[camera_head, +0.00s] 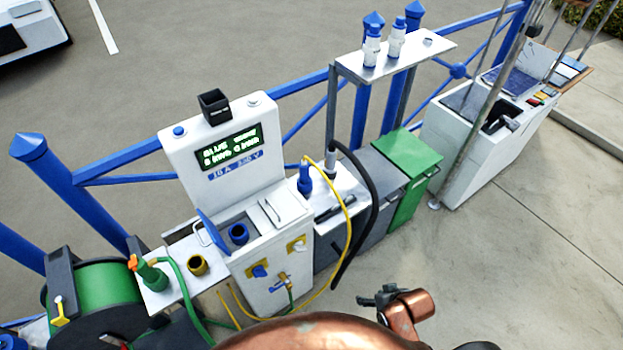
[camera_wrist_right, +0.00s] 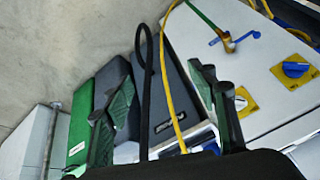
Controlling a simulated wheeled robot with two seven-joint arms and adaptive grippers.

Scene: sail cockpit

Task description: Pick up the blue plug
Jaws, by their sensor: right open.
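The blue plug (camera_head: 305,179) stands upright on a white shelf (camera_head: 342,183) to the right of the white power pedestal (camera_head: 223,145) in the head view. A yellow cable (camera_head: 347,240) leaves its top and hangs down in front. My right gripper (camera_head: 378,297) is at the bottom of the head view, low and right of the plug, clearly apart from it. In the right wrist view my right gripper (camera_wrist_right: 160,108) has its fingers wide apart and holds nothing. The yellow cable (camera_wrist_right: 174,98) shows between the fingers there; the plug cannot be made out. My left gripper is not in view.
A black hose (camera_head: 374,205) arches beside the shelf. Grey and green bins (camera_head: 417,185) stand right of it. The pedestal has an open blue socket (camera_head: 238,233) and a tap (camera_head: 284,281). A green reel (camera_head: 95,290) stands at left.

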